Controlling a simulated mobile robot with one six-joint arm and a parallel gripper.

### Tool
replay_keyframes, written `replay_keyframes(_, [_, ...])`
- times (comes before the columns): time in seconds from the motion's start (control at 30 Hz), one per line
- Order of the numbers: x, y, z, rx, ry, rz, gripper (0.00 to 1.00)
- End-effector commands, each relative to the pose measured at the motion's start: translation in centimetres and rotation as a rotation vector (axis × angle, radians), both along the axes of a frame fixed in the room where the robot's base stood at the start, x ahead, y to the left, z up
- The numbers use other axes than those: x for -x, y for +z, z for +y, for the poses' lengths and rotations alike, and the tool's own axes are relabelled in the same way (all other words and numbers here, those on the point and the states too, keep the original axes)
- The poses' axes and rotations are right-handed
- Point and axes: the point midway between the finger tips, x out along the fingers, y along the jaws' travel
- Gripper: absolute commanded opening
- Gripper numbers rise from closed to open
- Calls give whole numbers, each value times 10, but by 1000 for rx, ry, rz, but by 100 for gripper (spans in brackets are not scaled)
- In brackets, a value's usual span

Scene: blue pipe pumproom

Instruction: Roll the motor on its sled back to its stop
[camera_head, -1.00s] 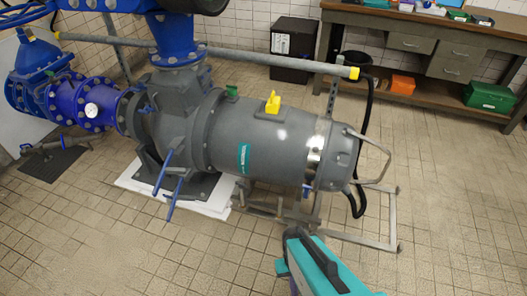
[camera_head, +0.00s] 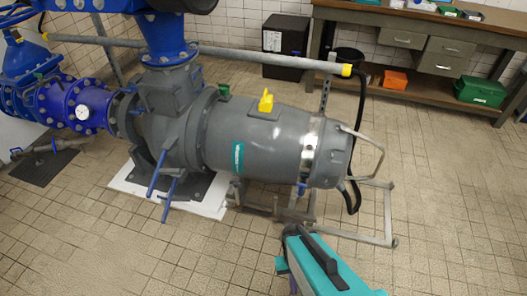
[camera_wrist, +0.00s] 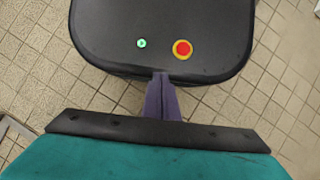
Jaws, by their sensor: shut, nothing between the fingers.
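The grey motor (camera_head: 275,142) lies on its side in the head view. It has a yellow lifting eye on top and a metal hoop handle at its right end. Its left end meets the grey pump casing (camera_head: 163,110), with no gap that I can see. Under it is the sled's metal frame (camera_head: 350,237), whose rails run out to the right past the motor. My gripper (camera_wrist: 163,112) shows in the wrist view as two purple fingers, shut together and empty. In the head view my teal arm is at the bottom, apart from the motor, and hides most of the gripper.
A blue valve and pipe (camera_head: 75,105) join the pump at left. A yellow-capped grey bar (camera_head: 250,56) runs behind the motor. A black hose (camera_head: 360,140) hangs at its right end. A workbench (camera_head: 430,30) stands at the back right. The tiled floor at right is clear.

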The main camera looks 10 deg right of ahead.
Motion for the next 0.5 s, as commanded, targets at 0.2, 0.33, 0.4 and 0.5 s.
replay_keyframes(0.2, [0,0,0,0,0,0,0])
replay_keyframes(0.33, [0,0,0,0,0,0,0])
replay_keyframes(0.4, [0,0,0,0,0,0,0])
replay_keyframes(0.5, [0,0,0,0,0,0,10])
